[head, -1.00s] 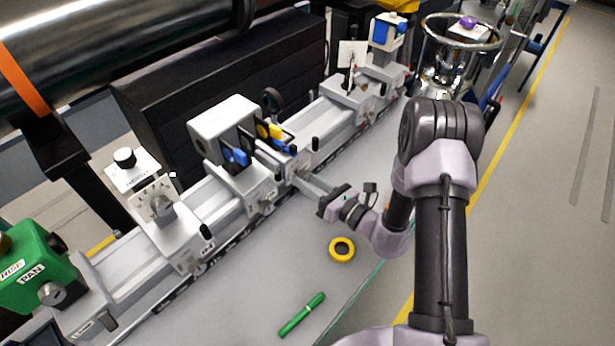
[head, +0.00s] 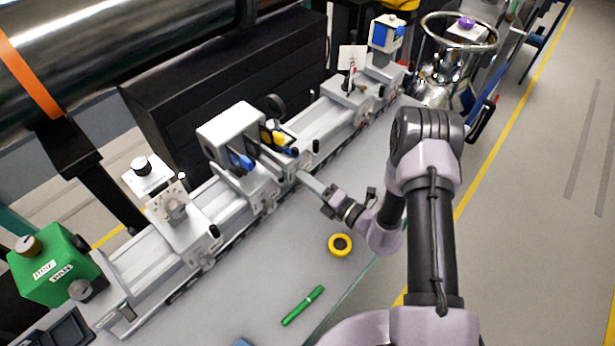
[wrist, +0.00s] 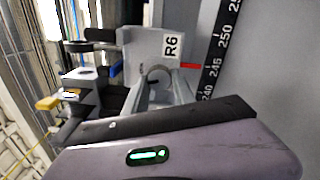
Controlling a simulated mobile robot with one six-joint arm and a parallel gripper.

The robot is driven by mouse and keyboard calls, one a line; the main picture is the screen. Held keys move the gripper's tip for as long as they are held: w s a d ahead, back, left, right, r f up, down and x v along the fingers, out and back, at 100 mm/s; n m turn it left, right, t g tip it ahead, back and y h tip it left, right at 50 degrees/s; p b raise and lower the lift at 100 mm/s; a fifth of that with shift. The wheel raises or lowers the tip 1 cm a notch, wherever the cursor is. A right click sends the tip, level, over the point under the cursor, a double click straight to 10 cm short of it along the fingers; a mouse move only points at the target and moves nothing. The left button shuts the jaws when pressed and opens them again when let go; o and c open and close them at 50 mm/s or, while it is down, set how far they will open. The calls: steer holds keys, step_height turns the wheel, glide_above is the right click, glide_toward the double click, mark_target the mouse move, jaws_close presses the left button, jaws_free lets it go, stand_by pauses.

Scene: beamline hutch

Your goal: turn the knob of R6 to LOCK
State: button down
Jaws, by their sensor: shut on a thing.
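The R6 carriage shows in the wrist view as a pale grey block with an R6 label (wrist: 172,46). Its round grey knob (wrist: 158,74) sits below the label, partly hidden by my fingers. My gripper (wrist: 165,92) is shut on that knob. In the head view my gripper (head: 303,177) reaches from the right to the front face of a carriage (head: 284,166) on the rail, and its fingertips hide the knob there. The knob's pointer and any LOCK mark cannot be read in either view.
A scale strip (wrist: 216,60) runs beside the carriage. Other rail carriages stand left (head: 180,215) and right (head: 350,98). A green box (head: 55,265) is at the far left.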

steer(key=shift+r+m+p, duration=0.1)
steer(key=shift+m+p, duration=0.5)
steer(key=shift+m, duration=1.4)
steer(key=c, duration=1)
jaws_free()
steer(key=shift+c, duration=0.2)
steer(key=p+v, duration=0.2)
steer(key=v, duration=1.5)
steer(key=shift+s+d, duration=0.2)
steer(key=shift+r, duration=0.1)
